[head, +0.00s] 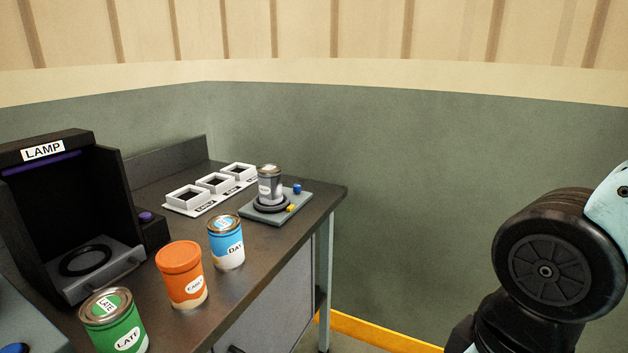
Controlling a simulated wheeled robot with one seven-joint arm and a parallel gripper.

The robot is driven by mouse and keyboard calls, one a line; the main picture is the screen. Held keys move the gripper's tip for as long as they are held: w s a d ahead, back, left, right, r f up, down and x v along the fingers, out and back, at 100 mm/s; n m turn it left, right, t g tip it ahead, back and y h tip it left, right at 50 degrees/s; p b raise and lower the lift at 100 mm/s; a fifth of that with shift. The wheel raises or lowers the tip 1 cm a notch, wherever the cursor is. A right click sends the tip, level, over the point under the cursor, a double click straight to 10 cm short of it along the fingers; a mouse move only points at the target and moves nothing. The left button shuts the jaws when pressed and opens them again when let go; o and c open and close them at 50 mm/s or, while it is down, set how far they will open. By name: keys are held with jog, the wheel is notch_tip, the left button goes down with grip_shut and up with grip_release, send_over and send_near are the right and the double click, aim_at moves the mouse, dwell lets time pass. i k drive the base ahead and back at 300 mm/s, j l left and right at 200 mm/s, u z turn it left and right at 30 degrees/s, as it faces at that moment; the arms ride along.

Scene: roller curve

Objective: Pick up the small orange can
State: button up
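The orange can (182,275) stands upright on the dark counter (215,310), near its front edge. It has an orange lid, a pale base band and a white label whose small text is hard to read. It stands between a green can at the front left and a blue can at the back right, with small gaps. Part of my arm shows at the right edge of the head view, well away from the can. My gripper is not in the picture.
A green can (114,322) and a blue can (226,243) flank the orange one. A black lamp box (65,215) stands at left. Behind are a white three-socket tray (212,188) and a grey can (269,187) on a grey plate (303,203). Right of the counter is open.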

aim_at(187, 292)
jog(key=j+u, duration=0.1)
jog(key=u, duration=0.3)
jog(key=j+u, duration=0.15)
jog(key=u, duration=0.25)
jog(key=i+j+u, duration=0.1)
jog(key=u, duration=0.3)
jog(key=j+u, duration=0.1)
jog(key=u, duration=0.3)
